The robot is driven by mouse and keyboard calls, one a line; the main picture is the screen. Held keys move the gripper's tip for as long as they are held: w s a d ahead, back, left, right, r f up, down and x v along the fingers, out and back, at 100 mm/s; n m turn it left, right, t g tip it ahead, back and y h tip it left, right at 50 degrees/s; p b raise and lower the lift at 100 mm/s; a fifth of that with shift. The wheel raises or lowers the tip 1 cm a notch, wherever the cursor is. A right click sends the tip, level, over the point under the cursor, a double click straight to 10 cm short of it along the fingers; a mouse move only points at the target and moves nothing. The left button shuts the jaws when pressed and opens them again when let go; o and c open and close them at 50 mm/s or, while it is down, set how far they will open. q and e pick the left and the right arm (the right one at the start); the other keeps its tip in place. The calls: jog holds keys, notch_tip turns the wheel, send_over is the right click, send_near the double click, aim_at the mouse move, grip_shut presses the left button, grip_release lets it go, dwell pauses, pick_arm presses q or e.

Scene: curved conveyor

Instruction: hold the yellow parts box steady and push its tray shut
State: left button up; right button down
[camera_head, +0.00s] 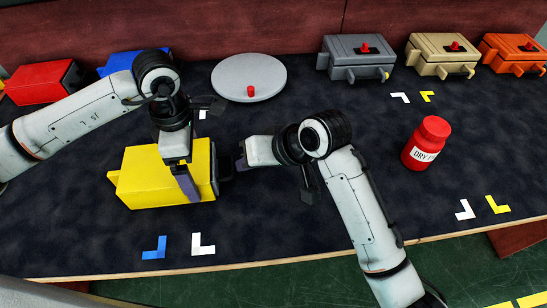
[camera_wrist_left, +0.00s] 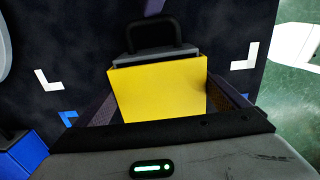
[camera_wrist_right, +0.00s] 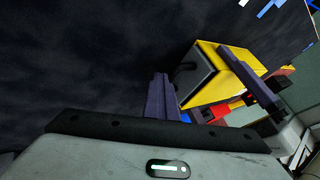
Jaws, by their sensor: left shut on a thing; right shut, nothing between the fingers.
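The yellow parts box (camera_head: 150,178) lies on the dark table, left of the middle. My left gripper (camera_head: 187,182) reaches down over it and is shut across its sides; the left wrist view shows one finger on each side of the yellow top (camera_wrist_left: 160,92). The tray's grey front and black handle (camera_wrist_left: 150,36) stick out at the box's right end; how far the tray is out is hard to tell. My right gripper (camera_head: 240,158) is shut and empty, at the handle end of the box. In the right wrist view its fingers (camera_wrist_right: 160,95) are close to the handle (camera_wrist_right: 184,72); contact is unclear.
A grey disc (camera_head: 235,78) with a red knob lies behind. A red bottle (camera_head: 426,143) stands at right. Red (camera_head: 40,83) and blue (camera_head: 128,64) boxes are back left; grey (camera_head: 350,62), tan (camera_head: 438,58) and orange (camera_head: 512,54) boxes are back right. The table front is clear.

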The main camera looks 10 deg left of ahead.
pick_arm(q)
jog(key=shift+d, duration=0.25)
pick_arm(e)
jog(key=shift+s+a, duration=0.2)
jog(key=shift+a, duration=0.3)
jog(key=shift+w+d, duration=0.1)
jog(key=shift+d, duration=0.25)
jog(key=d, duration=0.2)
jog(key=w+d, duration=0.1)
jog(key=shift+f, duration=0.35)
pick_arm(q)
jog(key=shift+a, duration=0.2)
pick_arm(e)
jog(key=v, duration=1)
jog(key=shift+d, duration=0.2)
jog(key=shift+w, duration=0.15)
pick_arm(q)
jog(key=o, duration=1.1)
